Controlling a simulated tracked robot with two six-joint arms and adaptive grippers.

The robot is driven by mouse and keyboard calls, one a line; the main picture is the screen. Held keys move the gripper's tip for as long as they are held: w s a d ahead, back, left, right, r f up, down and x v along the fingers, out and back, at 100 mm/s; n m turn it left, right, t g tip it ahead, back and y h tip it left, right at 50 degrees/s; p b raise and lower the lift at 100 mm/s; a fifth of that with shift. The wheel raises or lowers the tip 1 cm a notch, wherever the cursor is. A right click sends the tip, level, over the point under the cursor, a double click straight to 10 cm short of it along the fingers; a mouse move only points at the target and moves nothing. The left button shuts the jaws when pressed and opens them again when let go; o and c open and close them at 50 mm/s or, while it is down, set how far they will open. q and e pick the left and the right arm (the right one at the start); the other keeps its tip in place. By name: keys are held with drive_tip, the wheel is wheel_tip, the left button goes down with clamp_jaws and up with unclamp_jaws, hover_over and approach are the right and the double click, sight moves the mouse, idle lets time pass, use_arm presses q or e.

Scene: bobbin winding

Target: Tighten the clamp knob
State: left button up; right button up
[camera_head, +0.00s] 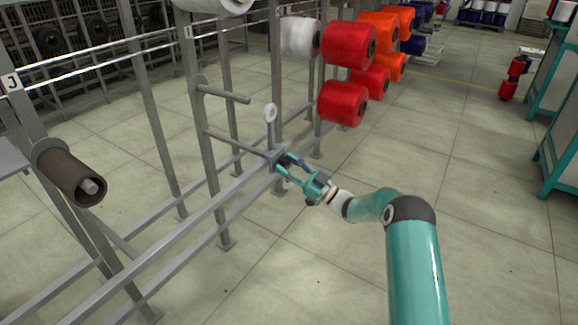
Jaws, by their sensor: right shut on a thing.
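A small clamp (273,157) sits on the grey rail of the metal creel rack, with an upright rod topped by a pale ring (270,112). The clamp knob (287,159) is a small dark part on the clamp's right side, mostly hidden between the fingers. My right gripper (284,164) reaches it from the lower right, its teal fingers shut around the knob. My left gripper is not in view.
Red bobbins (349,46) hang on the rack behind the clamp, with orange bobbins (376,32) beyond. An empty brown bobbin core (68,172) sticks out at the left. A bare peg (223,93) juts out near the clamp.

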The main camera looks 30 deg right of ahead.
drive_tip(key=shift+f+h, duration=0.3)
drive_tip(key=shift+f, duration=0.15)
drive_tip(key=o, duration=1)
drive_tip(key=shift+o, duration=0.7)
drive_tip(key=shift+r, duration=0.2)
drive_tip(key=shift+s+d, duration=0.1)
drive_tip(key=v, duration=1.1)
drive_tip(key=shift+s+d+f, duration=0.2)
drive_tip(key=shift+f, duration=0.15)
